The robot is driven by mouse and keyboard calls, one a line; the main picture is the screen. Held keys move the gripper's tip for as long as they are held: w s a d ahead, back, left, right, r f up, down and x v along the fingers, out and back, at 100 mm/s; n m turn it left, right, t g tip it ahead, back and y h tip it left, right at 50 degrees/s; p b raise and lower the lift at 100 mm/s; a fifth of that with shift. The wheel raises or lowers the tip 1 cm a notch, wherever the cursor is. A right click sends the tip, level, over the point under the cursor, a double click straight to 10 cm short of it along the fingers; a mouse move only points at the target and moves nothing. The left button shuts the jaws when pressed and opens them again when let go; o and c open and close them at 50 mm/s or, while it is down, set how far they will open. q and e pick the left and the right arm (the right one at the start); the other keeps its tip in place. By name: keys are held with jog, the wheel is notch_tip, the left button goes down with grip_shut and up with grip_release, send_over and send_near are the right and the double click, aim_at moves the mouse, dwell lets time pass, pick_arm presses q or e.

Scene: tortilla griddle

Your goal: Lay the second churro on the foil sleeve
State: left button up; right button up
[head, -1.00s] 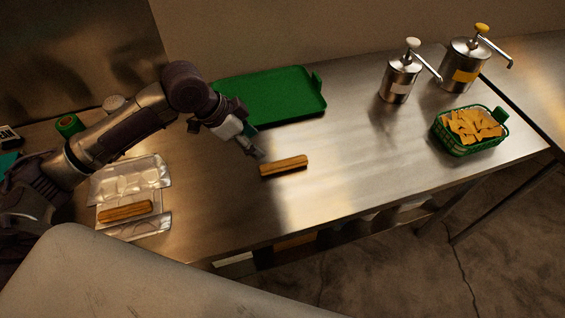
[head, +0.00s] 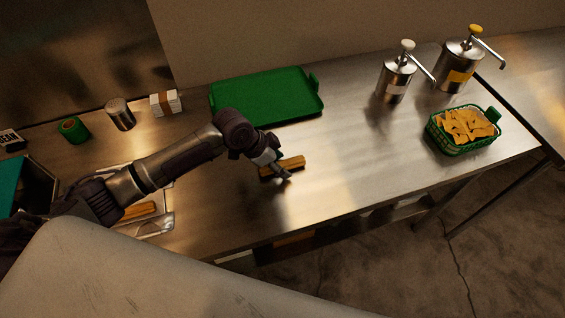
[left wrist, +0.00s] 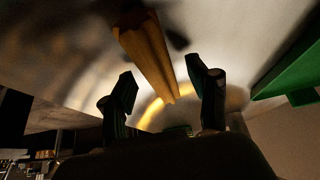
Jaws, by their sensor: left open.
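One churro (head: 295,161) lies on the steel counter in the head view, partly hidden by my left gripper (head: 284,172). In the left wrist view the same churro (left wrist: 147,52) runs lengthwise between the two fingers of the open left gripper (left wrist: 166,90), with a finger on each side. I cannot tell whether the fingers touch it. The other churro (head: 140,210) lies at the left on the shiny foil sleeve (head: 158,226). My left arm hides much of the foil and part of that churro. My right gripper is not in view.
A green tray (head: 266,97) lies behind the gripper. Two pump dispensers (head: 394,82) and a green basket of chips (head: 463,130) stand at the right. A green roll (head: 73,130), a metal can (head: 120,114) and a white stack (head: 165,103) stand at back left.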

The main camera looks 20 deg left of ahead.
pick_arm(q)
grip_shut()
dwell(0.3)
jog(key=shift+r, duration=0.1)
notch_tip(320, 180, up, 4)
jog(key=shift+d+r+b, duration=0.1)
jog(key=shift+d+b, duration=0.05)
jog(key=shift+b, duration=0.75)
jog(key=s+d+r+b, duration=0.2)
jog(key=s+d+r, duration=0.45)
jog(key=d, duration=0.35)
jog(key=n+t+y+b, duration=0.1)
jog(key=n+t+y, duration=0.3)
jog(key=n, duration=0.7)
send_near(290, 162)
jog(key=s+a+r+g+y, duration=0.1)
jog(key=a+r, duration=0.5)
jog(key=r, duration=0.1)
jog(key=shift+s, duration=0.25)
